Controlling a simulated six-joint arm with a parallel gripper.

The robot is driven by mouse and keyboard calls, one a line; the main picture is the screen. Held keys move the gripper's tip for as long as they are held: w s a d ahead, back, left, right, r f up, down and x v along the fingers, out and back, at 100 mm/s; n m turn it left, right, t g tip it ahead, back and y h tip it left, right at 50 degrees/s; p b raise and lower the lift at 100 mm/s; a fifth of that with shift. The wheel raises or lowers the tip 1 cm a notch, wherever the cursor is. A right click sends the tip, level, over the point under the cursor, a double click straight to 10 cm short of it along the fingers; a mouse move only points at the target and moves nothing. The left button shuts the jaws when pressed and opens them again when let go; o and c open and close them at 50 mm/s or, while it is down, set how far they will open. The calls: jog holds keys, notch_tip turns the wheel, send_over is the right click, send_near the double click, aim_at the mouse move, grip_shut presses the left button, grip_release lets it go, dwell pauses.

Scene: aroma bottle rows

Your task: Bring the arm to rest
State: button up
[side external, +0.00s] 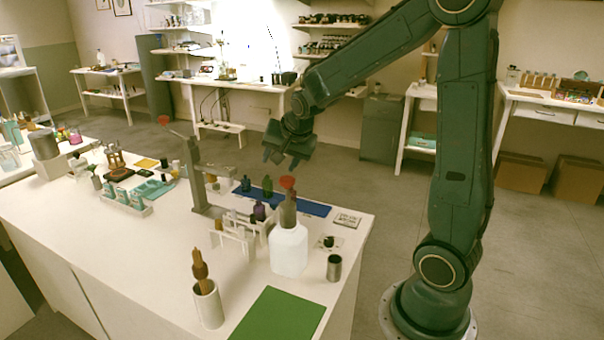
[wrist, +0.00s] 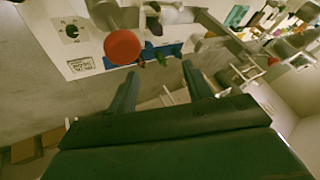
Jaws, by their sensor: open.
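My gripper (side external: 282,158) hangs in the air above the back right part of the white table (side external: 120,222), in the side external view. It is open and nothing is between its fingers. In the wrist view, my gripper's two fingers (wrist: 160,82) are spread apart, with the table and its items beyond them. A blue mat (side external: 312,208) with small dark bottles lies on the table below my gripper. A white jug with a red top (side external: 288,250) stands in front of the mat. The red top (wrist: 122,47) also shows in the wrist view.
A metal post (side external: 199,178) with an arm rises beside the mat. A green mat (side external: 278,314), a metal cup (side external: 334,268) and a white holder with a brown-handled tool (side external: 207,305) are near the front edge. Shelves and side tables stand well behind. The air around my gripper is free.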

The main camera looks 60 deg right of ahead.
jog(key=s+a+r+n+y, duration=0.2)
jog(key=s+a+r+n, duration=0.1)
jog(key=s+a+n, duration=0.4)
jog(key=s+a+r+n+y, duration=0.1)
jog(key=s+a+r+n, duration=0.2)
jog(key=s+a+n, duration=0.4)
jog(key=s+a, duration=0.2)
jog(key=s, duration=0.5)
jog(key=shift+a+r+g+y, duration=0.3)
jog(key=shift+a+y, duration=0.05)
jog(key=shift+y, duration=0.05)
